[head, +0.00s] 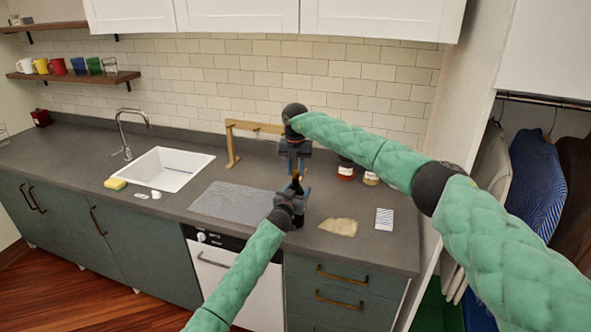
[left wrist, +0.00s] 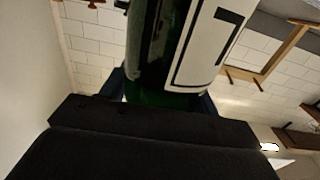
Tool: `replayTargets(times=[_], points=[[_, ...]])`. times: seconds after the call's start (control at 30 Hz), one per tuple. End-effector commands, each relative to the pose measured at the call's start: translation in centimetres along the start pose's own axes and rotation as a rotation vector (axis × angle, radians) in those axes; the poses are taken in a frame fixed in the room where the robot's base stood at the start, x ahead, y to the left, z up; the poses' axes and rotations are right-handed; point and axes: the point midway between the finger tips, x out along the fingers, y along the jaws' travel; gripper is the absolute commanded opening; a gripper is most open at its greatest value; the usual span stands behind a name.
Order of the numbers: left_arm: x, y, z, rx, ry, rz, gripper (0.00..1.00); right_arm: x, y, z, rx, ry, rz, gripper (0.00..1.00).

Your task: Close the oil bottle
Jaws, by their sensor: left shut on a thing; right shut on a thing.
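My left gripper (head: 298,190) comes up from below and is shut on the oil bottle. In the left wrist view the oil bottle (left wrist: 165,50) is dark green glass with a white, black-framed label, upright and tilted in that picture. My right gripper (head: 295,163) points down just above the left one, over the counter. It is shut on a small brownish thing that looks like the bottle's cap. In the head view the grippers hide most of the bottle. I cannot tell whether the cap touches the bottle's mouth.
The dark counter (head: 250,168) holds a white sink (head: 190,160), a grey mat (head: 238,203), a wooden frame (head: 233,140), two jars (head: 346,173), a beige flat piece (head: 338,227) and a striped card (head: 384,219). Upper cabinets (head: 235,16) hang above.

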Motion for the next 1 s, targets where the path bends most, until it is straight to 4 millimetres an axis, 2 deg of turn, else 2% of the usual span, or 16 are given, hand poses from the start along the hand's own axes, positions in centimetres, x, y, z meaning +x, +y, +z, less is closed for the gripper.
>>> replayTargets(times=[0.07,0.1,0.17,0.2,0.53,0.9,1.0], points=[[0.0,0.1,0.1,0.000,-0.001,0.001,0.00,0.0,0.0,0.0,-0.001,-0.001,0.001,0.00],[0.0,0.1,0.1,0.000,-0.001,0.001,0.00,0.0,0.0,0.0,-0.001,-0.001,0.001,0.35],[0.0,0.1,0.1,0.000,-0.001,0.001,0.00,0.0,0.0,0.0,-0.002,-0.001,0.001,0.47],[0.0,0.1,0.1,0.000,-0.001,0.001,0.00,0.0,0.0,0.0,-0.002,-0.001,0.001,0.49],[0.0,0.1,0.1,-0.001,-0.002,0.000,0.00,-0.3,0.0,0.0,-0.004,-0.001,0.001,0.49],[0.0,0.0,0.1,-0.001,-0.002,0.000,0.00,-4.1,0.0,0.0,-0.004,-0.001,0.001,0.49],[0.0,0.0,0.1,-0.001,-0.002,0.000,0.00,-4.5,0.0,0.0,-0.004,0.000,0.000,0.49]])
